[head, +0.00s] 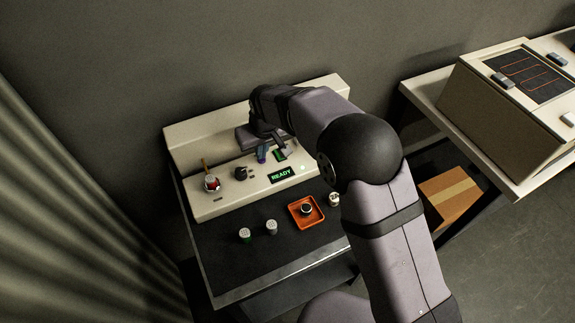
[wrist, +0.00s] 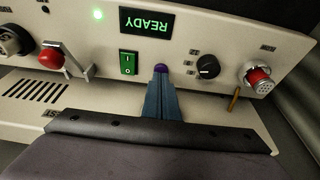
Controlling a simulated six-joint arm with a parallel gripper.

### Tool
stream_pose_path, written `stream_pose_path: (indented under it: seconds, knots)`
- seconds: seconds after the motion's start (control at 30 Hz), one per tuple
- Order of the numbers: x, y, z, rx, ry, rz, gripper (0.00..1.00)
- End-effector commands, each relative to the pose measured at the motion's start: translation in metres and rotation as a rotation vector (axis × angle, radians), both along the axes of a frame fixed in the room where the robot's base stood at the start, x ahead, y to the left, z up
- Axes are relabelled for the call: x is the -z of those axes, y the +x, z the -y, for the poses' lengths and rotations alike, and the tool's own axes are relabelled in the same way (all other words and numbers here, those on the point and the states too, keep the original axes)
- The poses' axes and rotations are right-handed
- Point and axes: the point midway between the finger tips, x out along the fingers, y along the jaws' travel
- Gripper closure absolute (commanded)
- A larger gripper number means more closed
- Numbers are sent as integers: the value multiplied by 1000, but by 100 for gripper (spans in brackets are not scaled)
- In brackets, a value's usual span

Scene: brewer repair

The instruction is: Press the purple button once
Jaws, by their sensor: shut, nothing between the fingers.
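The purple button (wrist: 161,69) is on the light front panel of the brewer, between the green switch and the black knob in the wrist view. Only its domed top shows; the rest is behind my fingertips. My gripper (wrist: 161,80) is shut and empty, its blue fingers pointing at the button. The tips overlap the button's edge in the picture; I cannot tell whether they touch it. In the head view my gripper (head: 262,154) is at the panel, and I cannot make out the button there.
Beside the button are a green rocker switch (wrist: 129,62), a black knob (wrist: 207,67), a red-and-white connector (wrist: 258,76) and a lit READY display (wrist: 147,22). A red button (wrist: 51,58) is farther left. An orange tray (head: 293,219) and small capped containers stand on the dark bench.

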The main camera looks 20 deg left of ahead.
Motion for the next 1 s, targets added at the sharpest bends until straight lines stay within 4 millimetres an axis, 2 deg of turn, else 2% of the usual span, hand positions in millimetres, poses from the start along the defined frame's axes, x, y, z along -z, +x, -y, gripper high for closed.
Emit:
stream_pose_path:
  seconds: [0.63, 1.0]
  knots:
    - [9, 0, 0, 0, 0, 0, 100]
    - [4, 0, 0, 0, -1, -1, 100]
